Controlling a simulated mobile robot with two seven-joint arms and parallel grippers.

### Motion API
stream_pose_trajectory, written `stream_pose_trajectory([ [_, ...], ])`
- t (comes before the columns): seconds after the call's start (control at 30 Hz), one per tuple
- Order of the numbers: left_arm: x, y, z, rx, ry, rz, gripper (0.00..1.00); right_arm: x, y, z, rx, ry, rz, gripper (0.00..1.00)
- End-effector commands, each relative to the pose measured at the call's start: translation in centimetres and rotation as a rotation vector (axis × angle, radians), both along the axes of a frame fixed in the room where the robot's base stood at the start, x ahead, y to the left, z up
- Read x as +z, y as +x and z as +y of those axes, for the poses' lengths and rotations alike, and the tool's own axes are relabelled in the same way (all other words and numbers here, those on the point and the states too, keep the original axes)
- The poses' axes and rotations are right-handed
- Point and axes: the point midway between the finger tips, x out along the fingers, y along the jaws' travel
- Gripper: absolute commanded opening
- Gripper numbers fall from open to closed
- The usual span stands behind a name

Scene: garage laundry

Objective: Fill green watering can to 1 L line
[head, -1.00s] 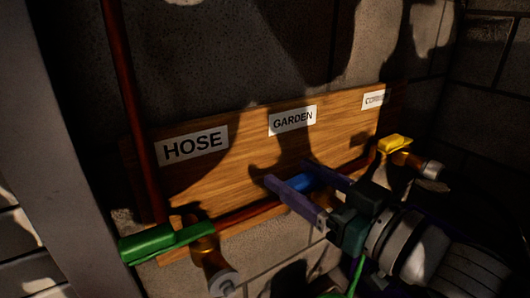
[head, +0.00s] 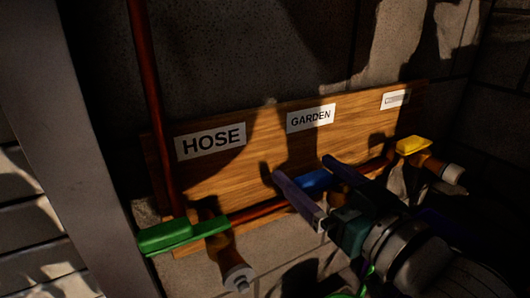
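My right gripper (head: 302,167) reaches in from the lower right with its two purple fingers apart. The blue tap handle (head: 314,181) under the GARDEN label (head: 311,117) lies between the fingers. I cannot tell whether either finger touches it. Much of this tap's body is hidden behind the gripper. A thin green curved piece (head: 369,279) shows below the gripper; I cannot tell whether it belongs to the green watering can. My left gripper is out of view.
The green-handled tap (head: 166,238) is under the HOSE label (head: 210,140), left of my gripper. The yellow-handled tap (head: 413,145) is at right, under an unreadable label (head: 396,98). A red pipe (head: 152,105) runs down the wall at left. A grey post (head: 70,130) stands further left.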

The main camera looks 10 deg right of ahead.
Motion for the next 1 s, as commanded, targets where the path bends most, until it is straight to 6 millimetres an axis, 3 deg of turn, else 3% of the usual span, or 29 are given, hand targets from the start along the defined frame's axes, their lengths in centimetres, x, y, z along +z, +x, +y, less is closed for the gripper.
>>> stream_pose_trajectory([
  [0.37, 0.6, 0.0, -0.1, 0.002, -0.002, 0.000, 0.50, 0.2, -0.8, -0.2, 0.001, -0.001, 0.001, 1.00],
  [0.7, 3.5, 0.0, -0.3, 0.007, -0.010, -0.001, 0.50, 0.3, -7.2, -1.9, 0.000, -0.002, 0.005, 1.00],
  [1.0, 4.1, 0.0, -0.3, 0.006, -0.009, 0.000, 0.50, 0.1, -9.6, -2.5, 0.000, -0.002, -0.001, 1.00],
])
